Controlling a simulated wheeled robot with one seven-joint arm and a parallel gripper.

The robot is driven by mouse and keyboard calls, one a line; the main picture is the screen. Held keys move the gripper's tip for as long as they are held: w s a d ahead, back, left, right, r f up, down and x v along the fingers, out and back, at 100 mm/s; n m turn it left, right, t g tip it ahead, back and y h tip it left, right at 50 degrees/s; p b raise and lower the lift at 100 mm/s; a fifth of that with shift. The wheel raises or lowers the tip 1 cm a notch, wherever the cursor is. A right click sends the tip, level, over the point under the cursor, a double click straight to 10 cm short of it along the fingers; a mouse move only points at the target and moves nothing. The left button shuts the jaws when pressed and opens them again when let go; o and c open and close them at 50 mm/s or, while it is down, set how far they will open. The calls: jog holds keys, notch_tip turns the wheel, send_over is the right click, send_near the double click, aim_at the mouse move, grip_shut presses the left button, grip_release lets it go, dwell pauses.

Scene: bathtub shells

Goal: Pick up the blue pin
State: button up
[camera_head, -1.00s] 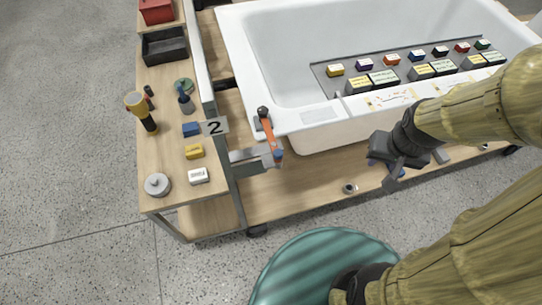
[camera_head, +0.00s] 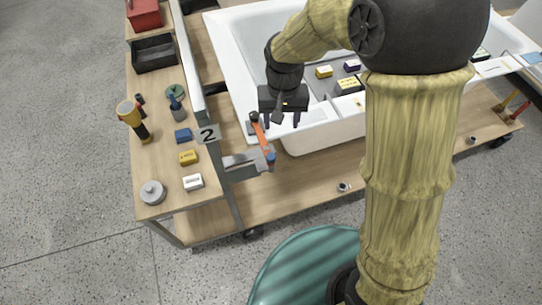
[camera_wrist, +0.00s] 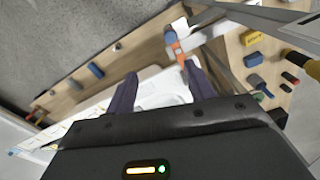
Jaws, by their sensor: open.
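A blue peg-like piece (camera_wrist: 95,70), probably the blue pin, shows on the wooden lower deck in the wrist view, beyond the tub's rim. It is too small to make out well, and my arm hides that stretch of deck in the head view. My gripper (camera_head: 288,120) is open and empty, its fingers pointing down by the tub's near left corner, close to the orange clamp lever. In the wrist view the fingers of my gripper (camera_wrist: 160,70) stand apart with the white rim between them. The blue piece lies left of them, apart.
The orange lever (camera_head: 262,137), blue-tipped, stands at the tub corner. It also shows in the wrist view (camera_wrist: 174,44). The side table (camera_head: 160,180) holds a blue block (camera_head: 183,135), a flashlight (camera_head: 132,117) and other items. Grey pegs (camera_head: 343,187) stand on the clear lower deck.

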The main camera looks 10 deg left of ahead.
jog(key=shift+s+a, duration=0.2)
jog(key=shift+a, duration=0.75)
jog(key=p, duration=0.2)
send_over(271, 156)
jog(key=f, duration=1.2)
jog(key=shift+s+d+f, duration=0.1)
jog(key=shift+s+d, duration=0.1)
jog(key=shift+d, duration=0.2)
jog(key=shift+w+a+f+p, duration=0.15)
jog(key=shift+f+p, duration=0.1)
jog(key=shift+f, duration=0.65)
jog(key=shift+a+f+p, duration=0.15)
jog(key=shift+f+p, duration=0.1)
jog(key=shift+f, duration=0.6)
jog(key=shift+w+a+f+p, duration=0.15)
jog(key=shift+f+p, duration=0.1)
jog(key=shift+f, duration=0.65)
